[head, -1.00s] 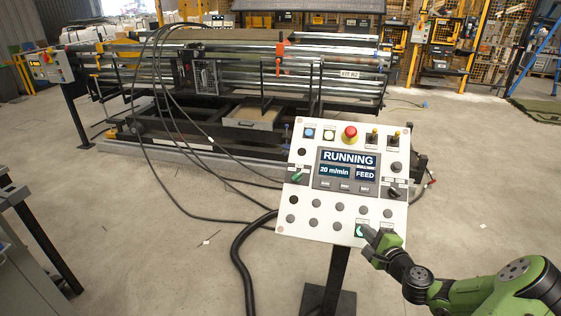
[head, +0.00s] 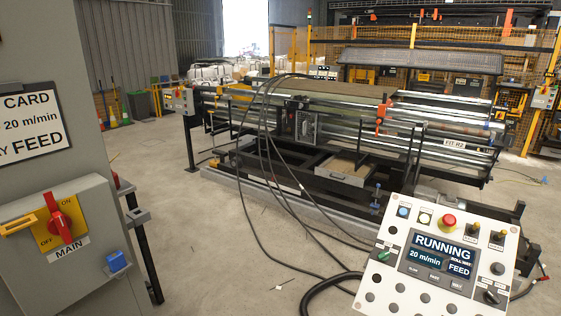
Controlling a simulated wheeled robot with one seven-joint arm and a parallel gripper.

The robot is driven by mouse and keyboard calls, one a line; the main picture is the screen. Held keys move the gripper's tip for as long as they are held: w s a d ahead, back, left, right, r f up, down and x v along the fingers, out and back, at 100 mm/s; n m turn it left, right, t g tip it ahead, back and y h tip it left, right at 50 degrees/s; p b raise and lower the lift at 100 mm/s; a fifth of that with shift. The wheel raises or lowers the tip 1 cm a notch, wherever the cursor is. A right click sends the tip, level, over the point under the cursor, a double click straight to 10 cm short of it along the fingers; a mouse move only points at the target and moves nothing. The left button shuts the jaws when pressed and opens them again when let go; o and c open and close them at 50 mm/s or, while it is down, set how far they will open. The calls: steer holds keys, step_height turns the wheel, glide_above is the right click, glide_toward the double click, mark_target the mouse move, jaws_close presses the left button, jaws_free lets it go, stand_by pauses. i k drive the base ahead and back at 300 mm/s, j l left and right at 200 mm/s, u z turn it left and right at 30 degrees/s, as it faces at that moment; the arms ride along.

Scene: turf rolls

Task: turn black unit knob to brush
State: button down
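The white control panel (head: 400,279) stands at the lower right, its lower part cut off by the frame edge. Its screen (head: 438,257) reads RUNNING, 20 m/min and FEED. A black rotary knob (head: 491,296) sits at the panel's right side, below a round dark button. It looks like the unit knob, but its label is too small to read. A green knob (head: 383,254) sits on the panel's left side. My gripper is not in view.
A grey cabinet (head: 95,60) at the left carries a red MAIN switch (head: 61,218) and a card reading 20 m/min and FEED. The roller machine (head: 350,140) fills the middle. Black cables (head: 285,200) run to the floor. Open floor lies between cabinet and panel.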

mark_target(491, 297)
steer(key=z, duration=0.9)
